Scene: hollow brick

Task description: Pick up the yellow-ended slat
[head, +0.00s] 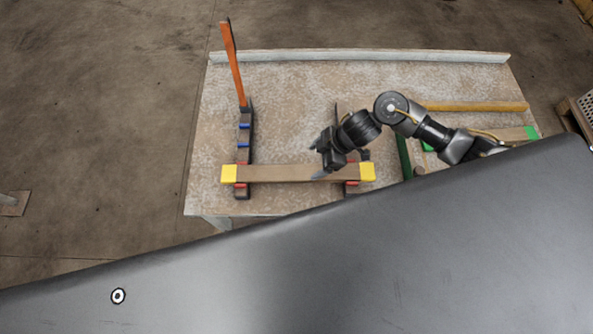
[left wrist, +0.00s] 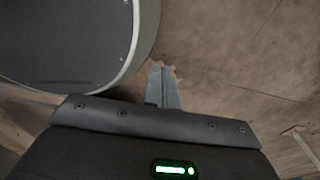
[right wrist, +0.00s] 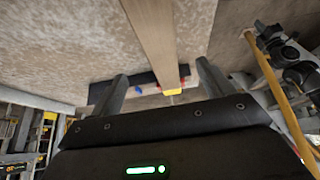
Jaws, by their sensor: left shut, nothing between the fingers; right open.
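The yellow-ended slat (head: 280,173) lies crosswise near the table's front edge, its two ends resting over dark supports with red marks. In the right wrist view the slat (right wrist: 155,35) runs between my right fingers, with one yellow end (right wrist: 172,92) visible between them. My right gripper (head: 328,165) is open above the right half of the slat and hides a little of it; I cannot tell if the fingers touch it. My left gripper (left wrist: 162,86) is shut and empty over bare floor in the left wrist view; the head view does not show it.
The left dark support (head: 244,150) has blue marks and a tall orange upright (head: 233,62) at its back. A green-ended piece (head: 530,132) and a yellow-brown bar (head: 475,106) lie at the table's right. A pale rail (head: 360,56) lines the back edge. The table's middle left is clear.

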